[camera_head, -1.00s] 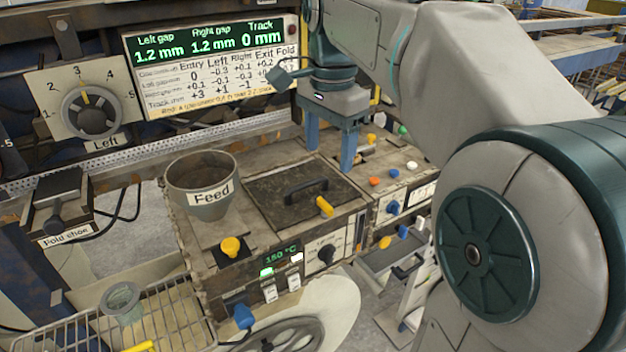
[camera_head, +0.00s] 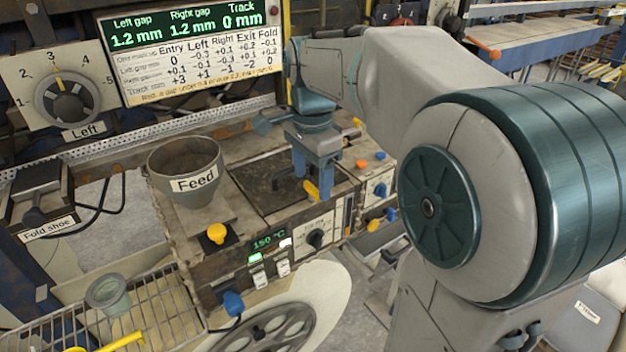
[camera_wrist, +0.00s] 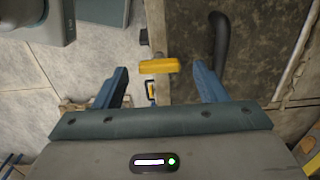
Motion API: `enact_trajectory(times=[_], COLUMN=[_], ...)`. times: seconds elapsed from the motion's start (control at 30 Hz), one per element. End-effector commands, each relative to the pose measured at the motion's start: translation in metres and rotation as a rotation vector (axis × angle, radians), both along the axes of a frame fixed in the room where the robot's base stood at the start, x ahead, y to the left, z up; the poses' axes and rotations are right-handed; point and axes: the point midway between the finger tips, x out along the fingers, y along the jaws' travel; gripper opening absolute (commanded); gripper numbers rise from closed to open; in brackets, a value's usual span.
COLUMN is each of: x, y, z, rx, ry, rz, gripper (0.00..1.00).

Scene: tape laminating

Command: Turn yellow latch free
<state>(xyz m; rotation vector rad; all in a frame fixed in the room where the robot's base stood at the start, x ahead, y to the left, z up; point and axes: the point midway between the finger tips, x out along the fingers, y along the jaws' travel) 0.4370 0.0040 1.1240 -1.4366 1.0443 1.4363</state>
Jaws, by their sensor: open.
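The yellow latch (camera_head: 310,188) is at the front edge of the dark lid (camera_head: 250,192) on the machine. In the wrist view the yellow latch (camera_wrist: 159,66) lies crosswise, ahead of the fingertips and between their lines. My gripper (camera_head: 313,192) points down over the latch, with its blue fingers apart. In the wrist view my gripper (camera_wrist: 160,78) is open and empty, one finger to each side of the latch. I cannot tell how high above the latch the fingertips are. The fingers partly hide the latch and the lid handle in the head view.
The black lid handle (camera_wrist: 221,40) stands close to the right finger in the wrist view. The Feed hopper (camera_head: 187,168) is left of the lid. A yellow knob (camera_head: 216,233) and a dark dial (camera_head: 315,238) are on the machine's front part. A wire basket (camera_head: 150,312) is at lower left.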

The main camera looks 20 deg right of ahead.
Motion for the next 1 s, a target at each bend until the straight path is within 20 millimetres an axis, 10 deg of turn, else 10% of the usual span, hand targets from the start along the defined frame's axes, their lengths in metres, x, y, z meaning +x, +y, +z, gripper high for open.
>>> enact_trajectory(times=[0.43, 0.6, 1.0], x=[-0.0002, -0.0001, 0.0000], y=[0.0002, 0.0003, -0.0004], z=[-0.0124, -0.0123, -0.0115], rx=[0.000, 0.000, -0.001], ry=[0.000, 0.000, -0.001], rz=[0.001, 0.001, 0.050], gripper=[0.65, 0.21, 0.21])
